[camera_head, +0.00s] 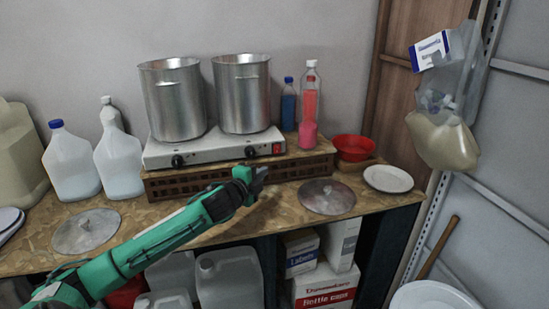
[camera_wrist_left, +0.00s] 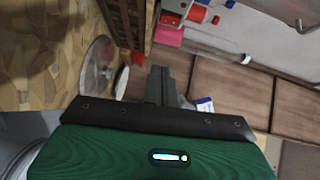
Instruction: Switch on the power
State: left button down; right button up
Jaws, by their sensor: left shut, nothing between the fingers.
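A white two-burner hot plate (camera_head: 218,150) stands on a brown slatted crate (camera_head: 165,190) on the bench. Its red power switch (camera_head: 277,149) is at the right end of the front face, with two black knobs to the left. I cannot tell the switch's position. Two steel pots, a left pot (camera_head: 173,100) and a right pot (camera_head: 242,95), stand on the burners. My left gripper (camera_head: 262,174) is shut and empty, in front of the crate, below and slightly left of the switch, apart from it. Its fingers (camera_wrist_left: 161,86) also show in the left wrist view. My right gripper is out of view.
A pink cup (camera_head: 308,135), red bowl (camera_head: 354,149), white plate (camera_head: 388,179) and metal lid (camera_head: 327,197) are right of the gripper. Bottles stand behind. White jugs (camera_head: 70,165) and another lid (camera_head: 87,232) are left. A bag (camera_head: 445,140) hangs at right.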

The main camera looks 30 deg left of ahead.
pick_arm(q)
jog(key=p, duration=0.3)
send_near(277, 149)
jog(key=w+d, duration=0.4)
jog(key=shift+w+a+f+p, duration=0.45)
jog(key=shift+w+a, duration=0.2)
jog(key=shift+a, duration=0.2)
jog(key=shift+w+a+f+p, duration=0.3)
jog(key=shift+w+a+f, duration=0.15)
jog(key=shift+w+a, duration=0.3)
jog(key=shift+s+a, duration=0.1)
